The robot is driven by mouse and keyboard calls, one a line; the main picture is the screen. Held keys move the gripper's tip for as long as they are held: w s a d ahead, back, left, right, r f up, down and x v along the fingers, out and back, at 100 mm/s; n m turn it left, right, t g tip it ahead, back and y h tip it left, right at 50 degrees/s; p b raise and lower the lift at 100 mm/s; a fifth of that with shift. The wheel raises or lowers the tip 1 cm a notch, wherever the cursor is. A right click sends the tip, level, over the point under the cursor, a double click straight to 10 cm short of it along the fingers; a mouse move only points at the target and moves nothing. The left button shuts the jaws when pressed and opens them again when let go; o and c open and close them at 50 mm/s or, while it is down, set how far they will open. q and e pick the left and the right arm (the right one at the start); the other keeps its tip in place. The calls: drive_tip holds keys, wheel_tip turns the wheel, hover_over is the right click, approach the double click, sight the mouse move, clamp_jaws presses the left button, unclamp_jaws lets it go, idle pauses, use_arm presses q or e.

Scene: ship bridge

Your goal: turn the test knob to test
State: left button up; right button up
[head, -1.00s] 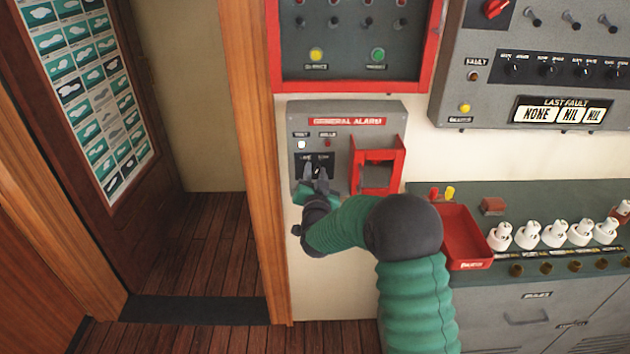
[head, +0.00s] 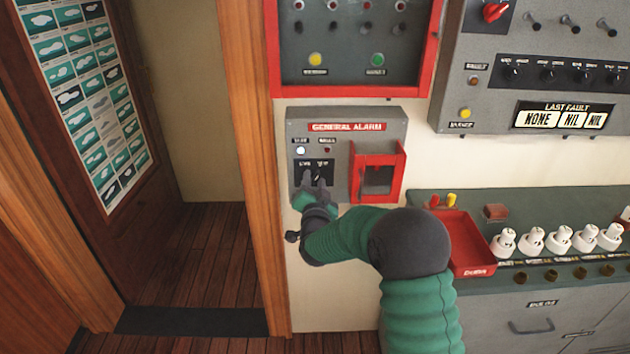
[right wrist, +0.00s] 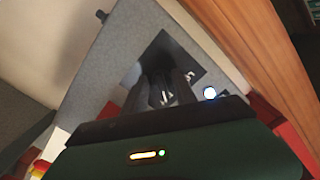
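The grey GENERAL ALARM box (head: 347,113) hangs on the wall in the middle of the head view. On its lower left is a black plate (head: 327,166) with two white position labels along its top. The test knob is on this plate, hidden or too dark to make out behind my fingers. My right gripper (head: 314,181) is at the plate, its two dark fingers apart. The right wrist view shows both fingers (right wrist: 161,92) reaching to the black plate with a narrow gap between them. Whether they touch the knob cannot be told. My left gripper is out of view.
A lit white lamp (head: 300,150) and a dark red lamp (head: 327,149) sit above the plate. A red frame (head: 399,172) projects just right of it. A red tray (head: 470,245) is on the counter at right. A wooden door post (head: 245,150) stands close on the left.

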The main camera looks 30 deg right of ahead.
drive_tip(key=o, duration=0.3)
drive_tip(key=shift+w+d, duration=0.1)
drive_tip(key=shift+w, duration=0.05)
drive_tip(key=shift+r, duration=0.1)
drive_tip(key=v, duration=1.7)
drive_tip(key=shift+f+b, duration=0.25)
drive_tip(key=shift+b, duration=0.2)
